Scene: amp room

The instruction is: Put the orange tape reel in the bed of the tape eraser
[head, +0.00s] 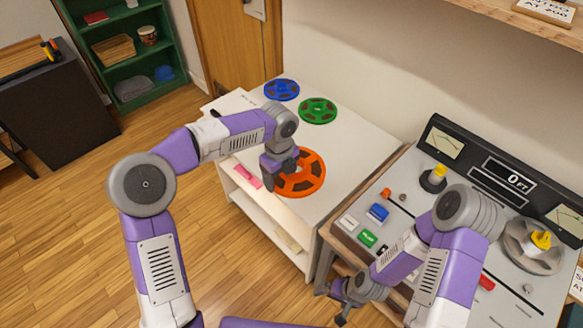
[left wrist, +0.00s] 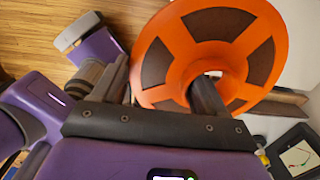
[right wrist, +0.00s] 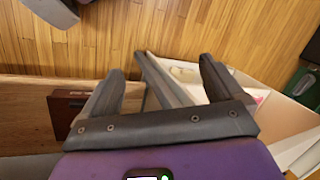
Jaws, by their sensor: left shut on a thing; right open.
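The orange tape reel (head: 312,178) is at the front of the white cabinet top, seen flat from above; I cannot tell whether it touches the top. My left gripper (head: 280,178) is shut on it. In the left wrist view the orange reel (left wrist: 262,50) fills the space ahead, one finger of the left gripper (left wrist: 160,90) in its centre hole and the other outside its rim. My right gripper (head: 342,303) is open and low beside the machine table; in the right wrist view the right gripper (right wrist: 160,85) has nothing held between its fingers. I cannot identify the tape eraser with certainty.
A blue reel (head: 282,89) and a green reel (head: 318,110) lie at the back of the white cabinet (head: 350,140). A pink item (head: 247,177) is at its front edge. A machine with meters and spindles (head: 460,185) stands right, partly behind my right arm.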

